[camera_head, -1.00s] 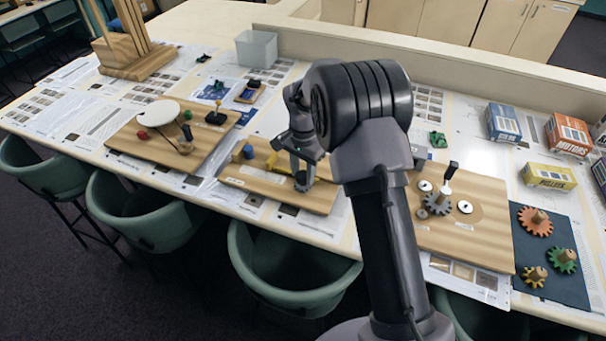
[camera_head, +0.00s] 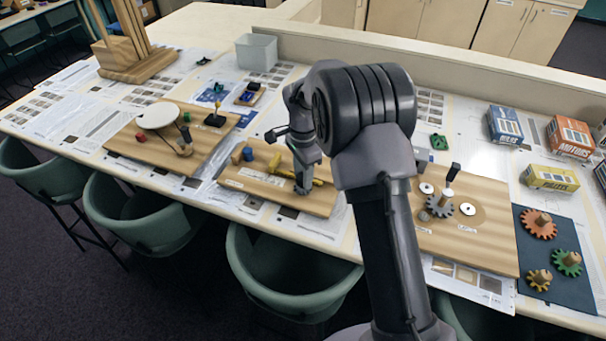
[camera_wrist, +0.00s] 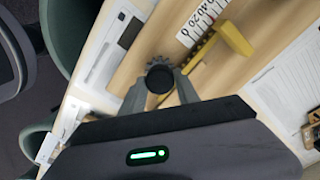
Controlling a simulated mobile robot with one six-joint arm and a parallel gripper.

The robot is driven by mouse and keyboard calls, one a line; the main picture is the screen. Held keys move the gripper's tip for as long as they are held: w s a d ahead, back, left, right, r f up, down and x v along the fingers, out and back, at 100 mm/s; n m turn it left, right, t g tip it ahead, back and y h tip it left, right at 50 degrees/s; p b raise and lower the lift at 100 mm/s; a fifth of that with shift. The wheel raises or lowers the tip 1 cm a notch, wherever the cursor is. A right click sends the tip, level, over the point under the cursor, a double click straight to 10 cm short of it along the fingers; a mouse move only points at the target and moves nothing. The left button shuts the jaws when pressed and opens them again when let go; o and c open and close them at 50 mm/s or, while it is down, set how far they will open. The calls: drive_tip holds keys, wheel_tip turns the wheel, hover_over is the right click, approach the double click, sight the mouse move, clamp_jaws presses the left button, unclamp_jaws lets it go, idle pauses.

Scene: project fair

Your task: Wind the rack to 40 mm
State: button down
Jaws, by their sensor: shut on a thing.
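The rack board (camera_head: 246,183) is a wooden board in the middle of the table, with a yellow rack (camera_head: 319,182). In the wrist view, a yellow toothed rack (camera_wrist: 235,38) lies beside a white scale (camera_wrist: 203,18) with printed numbers, 20 and 40 among them. A dark gear (camera_wrist: 157,61) with a round black knob (camera_wrist: 160,79) sits beside the rack. My gripper (camera_head: 302,190) reaches down to the board's right part. In the wrist view, my gripper's fingers (camera_wrist: 160,86) are shut on the knob from both sides. I cannot read the rack's exact setting.
A board with a white disc (camera_head: 158,115) lies left, and a gear board (camera_head: 480,235) right. A dark mat (camera_head: 548,285) holds loose gears. Boxes (camera_head: 505,125) and a clear bin (camera_head: 256,52) stand farther back. Green chairs (camera_head: 290,275) line the front edge.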

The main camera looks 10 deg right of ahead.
drive_tip(key=shift+r, duration=0.1)
drive_tip(key=c, duration=0.9)
unclamp_jaws()
wheel_tip(320, 180, up, 17)
drive_tip(key=p, duration=0.4)
drive_tip(key=shift+r+p, duration=0.2)
drive_tip(key=shift+p, duration=0.2)
